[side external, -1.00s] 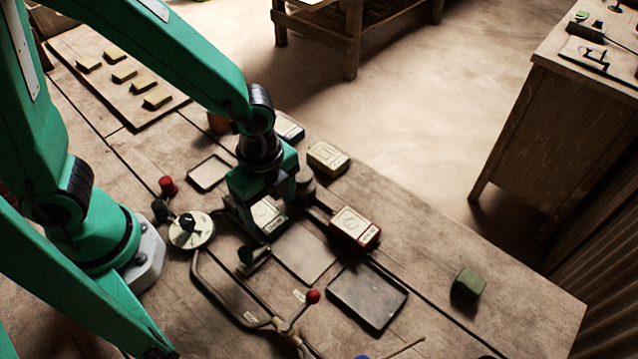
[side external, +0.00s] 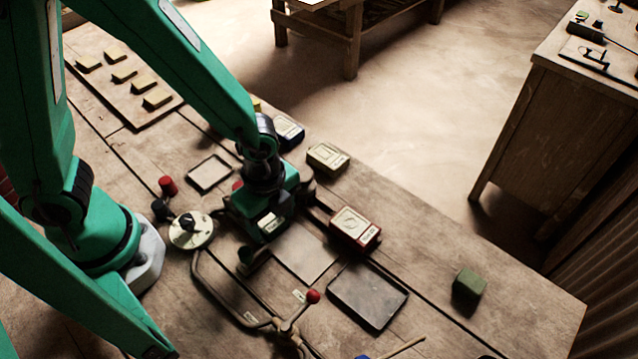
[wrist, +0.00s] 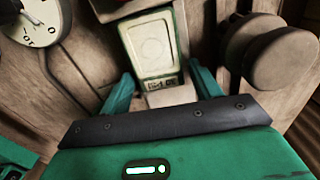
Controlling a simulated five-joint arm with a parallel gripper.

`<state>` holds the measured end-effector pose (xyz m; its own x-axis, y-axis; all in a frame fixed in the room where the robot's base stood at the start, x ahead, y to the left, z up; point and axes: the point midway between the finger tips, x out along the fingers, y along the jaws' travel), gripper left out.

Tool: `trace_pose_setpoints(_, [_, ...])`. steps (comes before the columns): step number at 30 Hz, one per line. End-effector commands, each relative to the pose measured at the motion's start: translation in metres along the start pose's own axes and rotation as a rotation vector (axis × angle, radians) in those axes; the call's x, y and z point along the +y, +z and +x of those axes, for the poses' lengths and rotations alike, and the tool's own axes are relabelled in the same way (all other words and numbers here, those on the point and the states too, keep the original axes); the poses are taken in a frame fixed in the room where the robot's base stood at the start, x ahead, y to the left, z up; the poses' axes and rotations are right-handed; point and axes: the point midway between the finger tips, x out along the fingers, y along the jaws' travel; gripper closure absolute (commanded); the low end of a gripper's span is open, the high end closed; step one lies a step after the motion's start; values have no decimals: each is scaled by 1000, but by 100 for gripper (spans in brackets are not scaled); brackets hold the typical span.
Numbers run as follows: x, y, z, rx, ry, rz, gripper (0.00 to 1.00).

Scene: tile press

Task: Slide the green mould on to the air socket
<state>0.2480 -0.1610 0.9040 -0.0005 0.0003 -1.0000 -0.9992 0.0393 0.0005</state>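A gap shows on each side, so the fingers are open. In the side view my gripper (side external: 262,218) is low over the bench and hides most of the mould. I cannot pick out the air socket for certain; a short dark green-tipped cylinder (side external: 250,257) lies just in front of my gripper.
A red mould (side external: 355,229), a cream mould (side external: 327,158) and a blue mould (side external: 289,132) stand nearby. A round dial (side external: 192,230) and a red-knobbed lever (side external: 313,296) are close. A dark tray (side external: 367,297) and a green block (side external: 468,282) lie to the right.

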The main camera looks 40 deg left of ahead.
Motion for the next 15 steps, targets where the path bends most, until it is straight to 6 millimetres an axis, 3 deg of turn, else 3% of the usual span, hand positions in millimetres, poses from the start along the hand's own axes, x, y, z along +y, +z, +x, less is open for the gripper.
trace_pose_setpoints(1, [0, 0, 0, 0, 0, 0, 47])
trace_pose_setpoints(6, [0, 0, 0, 0, 0, 0, 80])
trace_pose_setpoints(7, [0, 0, 0, 0, 0, 0, 49])
trace_pose_setpoints(9, [0, 0, 0, 0, 0, 0, 36])
trace_pose_setpoints(11, [0, 0, 0, 0, -1, 0, 26])
trace_pose_setpoints(15, [0, 0, 0, 0, -1, 0, 26])
